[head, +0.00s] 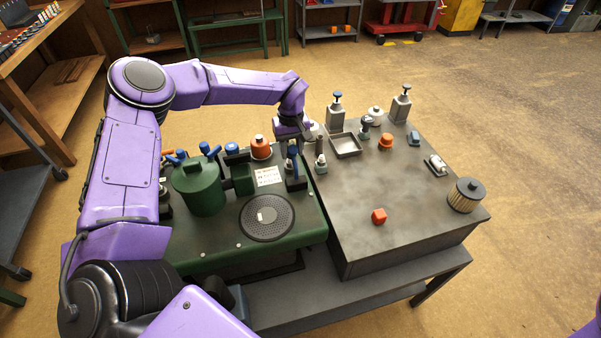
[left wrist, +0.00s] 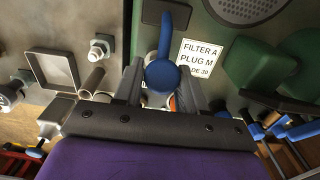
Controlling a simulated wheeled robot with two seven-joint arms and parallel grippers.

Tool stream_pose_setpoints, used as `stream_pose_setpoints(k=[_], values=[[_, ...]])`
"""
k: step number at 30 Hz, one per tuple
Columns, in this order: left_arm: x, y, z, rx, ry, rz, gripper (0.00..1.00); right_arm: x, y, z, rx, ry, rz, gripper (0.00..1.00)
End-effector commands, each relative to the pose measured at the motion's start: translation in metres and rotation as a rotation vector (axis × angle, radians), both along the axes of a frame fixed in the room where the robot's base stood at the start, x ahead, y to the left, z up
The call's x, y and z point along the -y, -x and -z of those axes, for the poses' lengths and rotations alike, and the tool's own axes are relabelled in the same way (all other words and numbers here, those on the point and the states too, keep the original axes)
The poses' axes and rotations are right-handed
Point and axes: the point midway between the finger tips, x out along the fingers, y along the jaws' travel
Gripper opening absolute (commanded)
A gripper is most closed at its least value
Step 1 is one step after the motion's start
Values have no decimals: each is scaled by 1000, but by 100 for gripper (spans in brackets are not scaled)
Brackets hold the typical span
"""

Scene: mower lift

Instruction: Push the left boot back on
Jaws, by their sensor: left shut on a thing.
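A blue boot (left wrist: 163,75) with a curved dark-blue lead sits between the fingers of my left gripper (left wrist: 160,98) in the left wrist view. The fingers are shut on it. In the head view my left gripper (head: 296,178) is low at the right edge of the green mower deck (head: 222,238), and the blue boot top (head: 292,150) shows there. The white printed label (left wrist: 200,58) lies just right of the boot in the wrist view. What is under the boot is hidden, so I cannot tell whether it is seated. My right gripper is not in view.
A green cylinder (head: 199,187) and an orange canister (head: 261,148) stand close by on the deck. The bench's front middle is mostly clear.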

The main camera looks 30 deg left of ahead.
Motion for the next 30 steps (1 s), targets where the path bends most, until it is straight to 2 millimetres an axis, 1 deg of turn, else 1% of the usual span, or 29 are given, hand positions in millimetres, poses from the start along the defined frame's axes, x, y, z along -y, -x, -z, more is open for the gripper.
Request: stream_pose_setpoints(k=[9,17,26,30], values=[[-13,-10,15,-4,0,-2,30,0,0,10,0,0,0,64],[-17,-14,18,-4,0,0,30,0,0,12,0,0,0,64],[-27,-23,38,-4,0,0,30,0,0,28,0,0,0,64],[-30,-25,39,-4,0,0,30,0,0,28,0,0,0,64]])
